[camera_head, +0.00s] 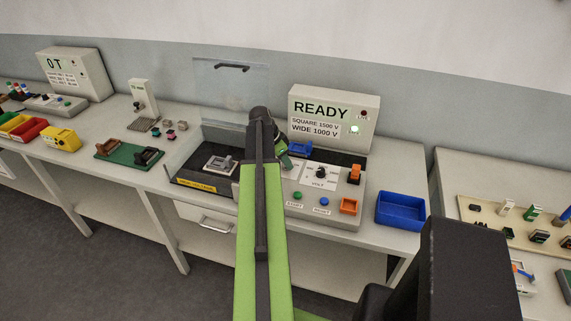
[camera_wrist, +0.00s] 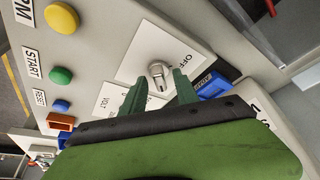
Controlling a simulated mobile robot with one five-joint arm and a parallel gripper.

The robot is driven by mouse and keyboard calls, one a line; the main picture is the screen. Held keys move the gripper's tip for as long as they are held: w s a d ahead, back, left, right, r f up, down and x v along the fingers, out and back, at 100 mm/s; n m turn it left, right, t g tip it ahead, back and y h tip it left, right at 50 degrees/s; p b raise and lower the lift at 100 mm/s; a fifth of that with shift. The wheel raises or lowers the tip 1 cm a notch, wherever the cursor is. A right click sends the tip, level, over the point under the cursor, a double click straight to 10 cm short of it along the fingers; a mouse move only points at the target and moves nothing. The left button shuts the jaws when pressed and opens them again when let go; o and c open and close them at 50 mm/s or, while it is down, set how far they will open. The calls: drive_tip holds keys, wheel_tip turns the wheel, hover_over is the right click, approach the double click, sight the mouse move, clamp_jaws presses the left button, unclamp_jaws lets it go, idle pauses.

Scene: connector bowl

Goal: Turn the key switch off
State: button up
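The key switch (camera_wrist: 158,72) is a small silver knob on a white plate, in the middle of the wrist view. Its grip runs roughly up and down in that picture, and the OFF label lies to its upper right. My gripper (camera_wrist: 160,84) is open, its two green fingers apart on either side of the knob's near end. Bare panel shows between knob and fingers, so I see no contact. In the head view my gripper (camera_head: 283,158) is over the control panel (camera_head: 270,204), and my arm hides the key switch.
A yellow button (camera_wrist: 61,17), a green START button (camera_wrist: 60,76) and a blue RESET button (camera_wrist: 60,106) line the panel. A blue connector (camera_wrist: 212,86) is close by the right finger. The READY display (camera_head: 334,118) stands behind the panel, a blue bin (camera_head: 402,211) to its right.

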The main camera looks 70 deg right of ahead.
clamp_jaws()
drive_tip(key=shift+n, duration=0.3)
drive_tip(key=n, duration=0.1)
drive_tip(key=n+t, duration=0.1)
drive_tip(key=n, duration=0.1)
drive_tip(key=shift+s+a+n+h, duration=0.2)
drive_tip(key=shift+n+h, duration=0.1)
drive_tip(key=shift+h, duration=0.1)
drive_tip(key=n+t, duration=0.2)
drive_tip(key=n, duration=0.2)
drive_tip(key=shift+s, duration=0.1)
drive_tip(key=n+t, duration=0.1)
drive_tip(key=n, duration=0.2)
drive_tip(key=n+t, duration=0.1)
drive_tip(key=n, duration=0.1)
drive_tip(key=shift+s+d+n, duration=0.1)
drive_tip(key=shift+d+n, duration=0.05)
drive_tip(key=shift+n, duration=0.25)
drive_tip(key=shift+n+t+y, duration=0.6)
drive_tip(key=shift+n, duration=1.3)
drive_tip(key=shift+s, duration=0.1)
